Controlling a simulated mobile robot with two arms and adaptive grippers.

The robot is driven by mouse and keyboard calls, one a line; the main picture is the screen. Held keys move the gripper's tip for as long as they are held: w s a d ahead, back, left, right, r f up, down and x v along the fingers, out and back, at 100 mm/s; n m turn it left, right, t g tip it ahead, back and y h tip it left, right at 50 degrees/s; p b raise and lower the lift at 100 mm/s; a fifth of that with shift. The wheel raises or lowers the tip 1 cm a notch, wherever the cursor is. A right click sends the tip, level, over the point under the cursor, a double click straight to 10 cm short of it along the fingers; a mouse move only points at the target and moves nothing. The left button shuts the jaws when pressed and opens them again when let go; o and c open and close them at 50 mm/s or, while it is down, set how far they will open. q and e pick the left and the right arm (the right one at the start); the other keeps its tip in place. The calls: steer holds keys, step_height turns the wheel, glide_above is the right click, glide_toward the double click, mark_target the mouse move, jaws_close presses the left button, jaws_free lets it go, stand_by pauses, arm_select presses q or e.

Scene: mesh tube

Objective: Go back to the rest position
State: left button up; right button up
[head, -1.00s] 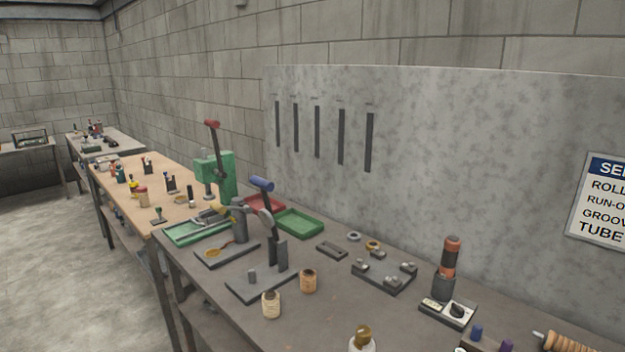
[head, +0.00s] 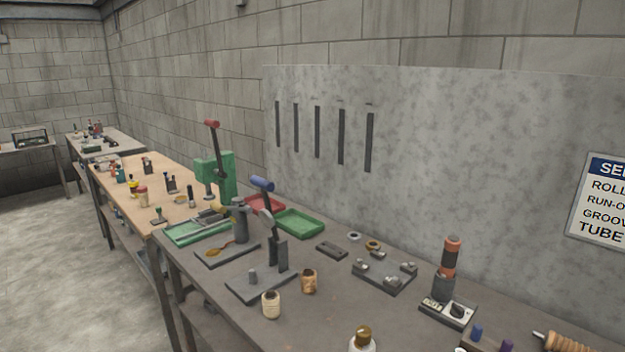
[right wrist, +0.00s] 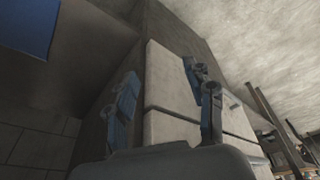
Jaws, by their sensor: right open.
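In the right wrist view my right gripper (right wrist: 165,108) is open, its two blue and grey fingers apart with nothing between them. Pale drawer-like panels (right wrist: 185,95) show behind the fingers, and I cannot tell how far off they are. Neither gripper shows in the head view, and my left gripper is in no view. The grey workbench (head: 330,325) runs along the wall in the head view, with no arm over it.
The bench carries a press with a blue handle (head: 262,184), a green press (head: 228,178), a green tray (head: 299,223), small jars (head: 271,304) and an orange-black tool (head: 450,258). A grey panel (head: 450,150) stands behind. Open floor (head: 70,270) lies at left.

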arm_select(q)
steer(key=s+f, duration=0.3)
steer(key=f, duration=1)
arm_select(e)
steer(key=s+f, duration=0.3)
steer(key=f, duration=1)
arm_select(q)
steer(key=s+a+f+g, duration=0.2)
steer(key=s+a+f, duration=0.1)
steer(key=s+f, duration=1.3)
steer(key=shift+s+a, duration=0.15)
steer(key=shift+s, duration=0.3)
arm_select(e)
steer(key=s+d+f+g, duration=0.2)
steer(key=s+d+f, duration=0.1)
steer(key=s+f, duration=1.3)
steer(key=shift+s+d, duration=0.15)
steer(key=shift+s, duration=0.3)
steer(key=shift+f, duration=0.1)
